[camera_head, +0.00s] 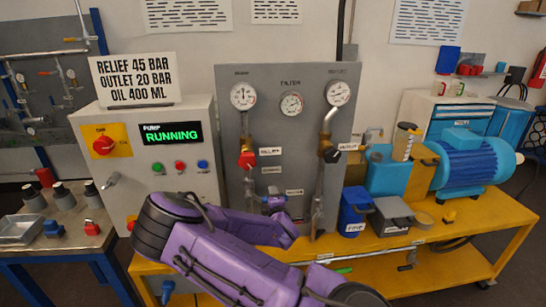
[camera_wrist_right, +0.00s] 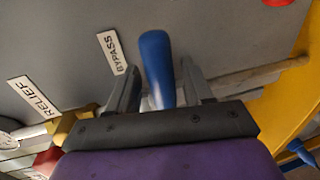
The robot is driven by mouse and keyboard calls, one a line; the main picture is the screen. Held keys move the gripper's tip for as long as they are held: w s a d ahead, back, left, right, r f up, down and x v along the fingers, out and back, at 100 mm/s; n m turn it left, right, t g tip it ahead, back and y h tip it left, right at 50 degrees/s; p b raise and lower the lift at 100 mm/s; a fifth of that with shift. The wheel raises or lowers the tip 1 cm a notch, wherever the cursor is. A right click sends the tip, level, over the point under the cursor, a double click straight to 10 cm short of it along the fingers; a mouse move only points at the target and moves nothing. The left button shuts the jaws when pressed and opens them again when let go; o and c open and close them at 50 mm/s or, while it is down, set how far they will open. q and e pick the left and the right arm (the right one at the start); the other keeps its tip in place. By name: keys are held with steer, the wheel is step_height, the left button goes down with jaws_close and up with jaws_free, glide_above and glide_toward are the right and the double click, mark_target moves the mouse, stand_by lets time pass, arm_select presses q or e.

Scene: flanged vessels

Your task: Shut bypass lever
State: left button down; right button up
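The blue bypass lever (camera_wrist_right: 157,65) stands in front of the grey panel (camera_wrist_right: 60,40), beside the white BYPASS label (camera_wrist_right: 112,53) in the right wrist view. My right gripper (camera_wrist_right: 163,85) has its two dark fingers apart, one on each side of the lever. A narrow gap shows beside each finger, and contact is not clear. In the head view a small blue part (camera_head: 275,202) shows low on the panel, just above my purple right arm, which hides the fingertips. My left gripper is not in view.
A red valve handle (camera_head: 246,160) and gauges are on the panel. Left of it, a control box (camera_head: 160,165) shows PUMP RUNNING. A blue bin (camera_head: 355,212), a grey box (camera_head: 391,217) and a blue motor (camera_head: 470,165) stand on the yellow bench (camera_head: 500,235) at right.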

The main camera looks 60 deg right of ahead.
steer(key=shift+s+a, duration=0.1)
steer(key=shift+a, duration=0.15)
steer(key=v, duration=1)
